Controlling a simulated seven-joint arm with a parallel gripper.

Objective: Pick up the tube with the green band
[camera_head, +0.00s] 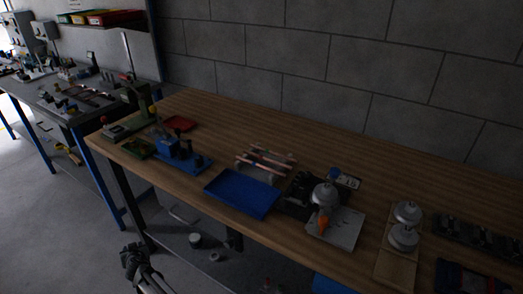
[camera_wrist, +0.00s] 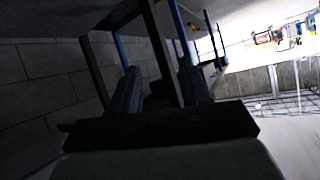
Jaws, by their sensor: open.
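Several copper-coloured tubes (camera_head: 268,161) lie across a light rack near the middle of the wooden table in the head view. They are small and dim there, and I cannot tell which one carries a green band. My gripper (camera_head: 134,262) is at the lower left of the head view, in front of the table's edge and well apart from the tubes. It is open and empty. In the wrist view its dark fingers (camera_wrist: 160,88) show near the middle, and no tube is in sight.
A blue tray (camera_head: 242,194) sits in front of the rack. A blue fixture (camera_head: 182,156) stands to its left. A dark device with a silver top (camera_head: 324,193) and a pale plate (camera_head: 346,230) are to its right. Bare wood lies behind the rack.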

